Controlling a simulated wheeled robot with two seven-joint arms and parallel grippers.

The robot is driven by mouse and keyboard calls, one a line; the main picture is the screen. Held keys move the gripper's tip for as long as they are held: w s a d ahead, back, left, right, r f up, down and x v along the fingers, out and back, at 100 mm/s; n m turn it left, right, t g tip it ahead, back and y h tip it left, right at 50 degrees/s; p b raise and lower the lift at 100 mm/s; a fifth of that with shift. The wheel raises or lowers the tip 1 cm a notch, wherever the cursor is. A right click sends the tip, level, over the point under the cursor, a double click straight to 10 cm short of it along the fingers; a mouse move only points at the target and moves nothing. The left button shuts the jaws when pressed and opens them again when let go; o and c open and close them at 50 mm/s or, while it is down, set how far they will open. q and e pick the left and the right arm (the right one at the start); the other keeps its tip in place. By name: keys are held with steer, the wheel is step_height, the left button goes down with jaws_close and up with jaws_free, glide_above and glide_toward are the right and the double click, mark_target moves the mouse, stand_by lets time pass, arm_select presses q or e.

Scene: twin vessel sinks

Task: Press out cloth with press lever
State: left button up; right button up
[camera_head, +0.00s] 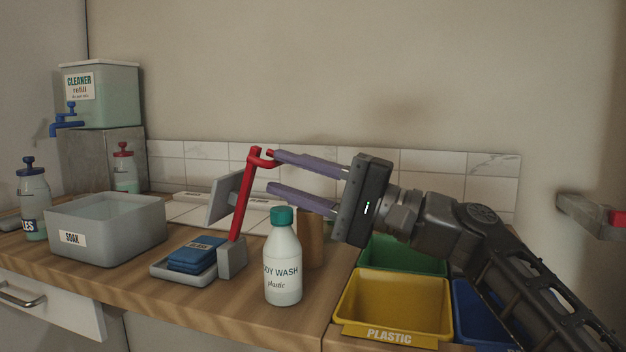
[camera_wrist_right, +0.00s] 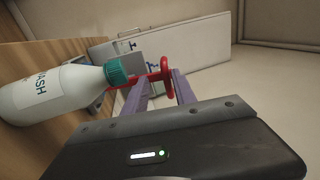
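The red press lever (camera_head: 243,200) stands upright, leaning slightly right, on a small grey block. A flat grey press plate (camera_head: 225,198) is tilted up beside it. The folded blue cloth (camera_head: 196,254) lies in a shallow grey tray (camera_head: 160,268) at the lever's foot. My right gripper (camera_head: 272,171) is open at the top of the lever, its purple fingers apart. The upper fingertip is close to the red crossbar; I cannot tell whether it touches. In the right wrist view the red handle (camera_wrist_right: 165,68) is near the fingertips. My left gripper is not in view.
A body wash bottle (camera_head: 283,262) stands in front of the lever, below my right gripper. A grey soak basin (camera_head: 105,236) is to the left. A yellow plastic bin (camera_head: 392,300) and a green bin (camera_head: 405,252) are at right. A cleaner dispenser (camera_head: 103,92) stands back left.

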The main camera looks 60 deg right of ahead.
steer(key=shift+s, duration=0.15)
steer(key=r+p+v, duration=0.2)
steer(key=p+v, duration=0.2)
steer(key=v, duration=1.2)
steer(key=shift+s+d+r, duration=0.15)
steer(key=shift+s+d, duration=0.05)
steer(key=shift+s, duration=0.25)
